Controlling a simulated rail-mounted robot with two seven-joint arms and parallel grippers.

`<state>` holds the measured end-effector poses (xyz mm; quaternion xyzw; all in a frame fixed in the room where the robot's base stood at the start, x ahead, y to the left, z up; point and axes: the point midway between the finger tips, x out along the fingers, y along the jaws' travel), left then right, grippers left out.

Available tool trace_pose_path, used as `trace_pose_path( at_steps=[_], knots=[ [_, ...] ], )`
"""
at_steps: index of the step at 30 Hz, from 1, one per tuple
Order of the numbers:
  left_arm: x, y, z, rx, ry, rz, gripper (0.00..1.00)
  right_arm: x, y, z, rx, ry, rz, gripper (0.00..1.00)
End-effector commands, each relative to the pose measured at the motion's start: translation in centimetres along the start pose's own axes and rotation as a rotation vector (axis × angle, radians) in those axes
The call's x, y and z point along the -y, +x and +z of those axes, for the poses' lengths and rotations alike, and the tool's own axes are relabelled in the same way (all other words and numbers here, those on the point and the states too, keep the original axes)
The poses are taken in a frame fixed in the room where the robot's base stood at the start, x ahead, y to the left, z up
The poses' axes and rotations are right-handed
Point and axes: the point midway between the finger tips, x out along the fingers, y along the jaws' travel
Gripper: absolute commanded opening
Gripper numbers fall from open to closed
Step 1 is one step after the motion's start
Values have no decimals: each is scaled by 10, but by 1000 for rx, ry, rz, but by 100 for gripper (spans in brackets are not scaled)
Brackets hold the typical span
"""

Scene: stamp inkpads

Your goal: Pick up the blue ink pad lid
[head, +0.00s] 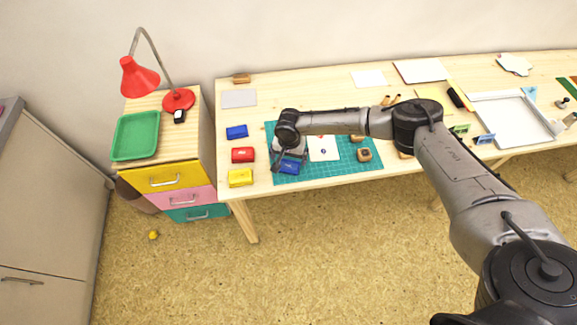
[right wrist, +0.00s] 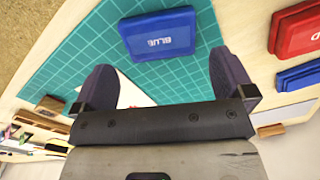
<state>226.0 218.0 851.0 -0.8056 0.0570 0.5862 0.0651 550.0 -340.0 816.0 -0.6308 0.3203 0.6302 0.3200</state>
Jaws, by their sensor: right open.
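A blue ink pad lid (right wrist: 158,35) marked "BLUE" lies on the green cutting mat (right wrist: 75,50). In the head view the lid (head: 289,168) shows near the mat's front left part, partly hidden by my right gripper. My right gripper (right wrist: 162,65) is open and empty. In the right wrist view its two dark fingers are spread, and the lid shows beyond their tips, between their directions. I cannot tell the exact height of the fingers above the mat. My left gripper is not in view.
Blue (head: 237,131), red (head: 243,155) and yellow (head: 240,177) pads stand left of the mat. A white card (head: 323,148) and wooden stamps (head: 364,155) lie to the lid's right. A red lamp (head: 140,78) and green tray (head: 135,136) are on the drawer cabinet.

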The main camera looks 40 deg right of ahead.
Motion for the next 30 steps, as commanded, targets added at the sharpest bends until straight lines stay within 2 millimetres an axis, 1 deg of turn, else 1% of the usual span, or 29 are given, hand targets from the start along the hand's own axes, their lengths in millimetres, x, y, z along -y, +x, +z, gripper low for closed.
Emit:
trace_pose_path(
  at_steps=[1, 7, 12, 18, 30],
  knots=[
    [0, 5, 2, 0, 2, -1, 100, 0, 10, 2, 0, -2, 2, 100],
    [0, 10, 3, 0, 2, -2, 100, 1, 32, 4, 1, -1, 1, 100],
    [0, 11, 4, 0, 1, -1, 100, 0, 38, 3, 0, 0, 0, 100],
    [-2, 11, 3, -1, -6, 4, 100, 1, 37, 3, 0, 0, 0, 100],
    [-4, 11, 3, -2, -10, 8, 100, 0, 37, 3, 1, -1, 0, 62]
  ],
)
